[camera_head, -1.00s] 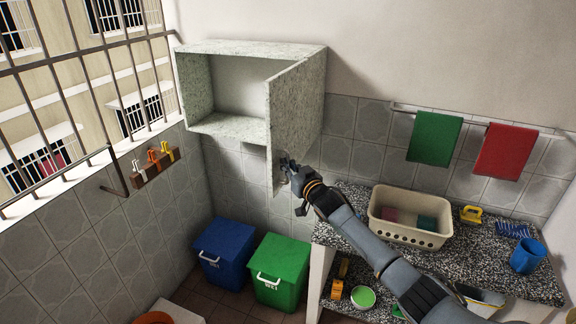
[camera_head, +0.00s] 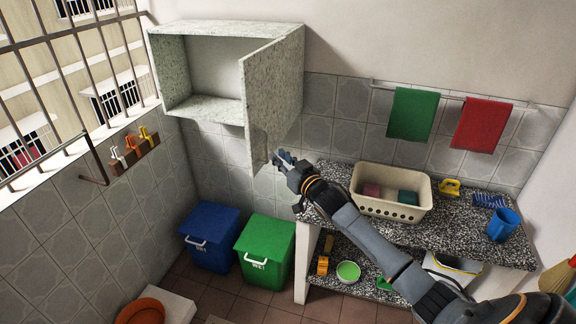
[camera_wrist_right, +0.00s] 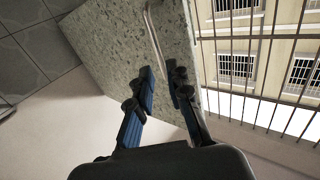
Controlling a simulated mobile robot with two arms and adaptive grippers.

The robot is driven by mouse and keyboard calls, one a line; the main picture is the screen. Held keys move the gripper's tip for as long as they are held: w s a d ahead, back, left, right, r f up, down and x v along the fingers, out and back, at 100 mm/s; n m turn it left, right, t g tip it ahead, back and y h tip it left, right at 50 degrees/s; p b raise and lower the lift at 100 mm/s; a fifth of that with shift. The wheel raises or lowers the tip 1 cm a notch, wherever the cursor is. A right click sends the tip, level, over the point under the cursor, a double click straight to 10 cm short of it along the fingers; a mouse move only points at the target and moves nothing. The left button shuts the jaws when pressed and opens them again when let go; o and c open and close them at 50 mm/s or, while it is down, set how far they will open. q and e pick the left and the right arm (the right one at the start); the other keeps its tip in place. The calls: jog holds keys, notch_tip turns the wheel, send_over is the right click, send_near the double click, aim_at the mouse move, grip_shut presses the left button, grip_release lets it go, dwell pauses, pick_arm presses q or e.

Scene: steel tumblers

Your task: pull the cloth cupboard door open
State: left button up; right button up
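The speckled grey-green cupboard (camera_head: 172,62) hangs on the wall with its left part open to view. Its door (camera_head: 272,88) is swung out from the right side and stands well open; it also fills the middle of the right wrist view (camera_wrist_right: 105,45). A thin metal handle (camera_wrist_right: 152,25) shows on the door in the right wrist view, running down toward the fingertips. My right gripper (camera_head: 284,158) is just right of the door's lower free edge. Its blue fingers (camera_wrist_right: 161,78) are apart; whether they touch the handle is unclear. My left gripper is out of view.
A granite counter (camera_head: 455,238) with a beige basket (camera_head: 392,207) and blue cup (camera_head: 503,224) is at right. Blue (camera_head: 208,237) and green (camera_head: 265,252) bins stand below the cupboard. Window bars (camera_head: 80,70) are at left.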

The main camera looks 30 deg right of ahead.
jog(key=shift+s, duration=2.1)
jog(key=shift+f, duration=0.1)
jog(key=s+f+g+h+b, duration=0.1)
jog(key=s+f+g, duration=0.3)
jog(key=f, duration=1.3)
jog(key=s+f+g+b, duration=0.2)
jog(key=s+f, duration=0.4)
jog(key=f, duration=1)
jog(key=s+a+f+g+b, duration=0.1)
jog(key=s+a+f+g, duration=0.1)
jog(key=s+f, duration=0.7)
jog(key=s+a+f+g+b, duration=0.1)
jog(key=s+a+f+g, duration=0.15)
jog(key=s+f, duration=0.6)
jog(key=s+a+f+g, duration=0.2)
jog(key=s+f, duration=0.3)
jog(key=s, duration=0.4)
jog(key=s+a+f+n+g+b, duration=0.1)
jog(key=s+a+f, duration=0.3)
jog(key=s, duration=0.6)
jog(key=s+a+f+n+g+b, duration=0.1)
jog(key=s+a+f+g, duration=0.2)
jog(key=s+f, duration=0.5)
jog(key=shift+s, duration=1)
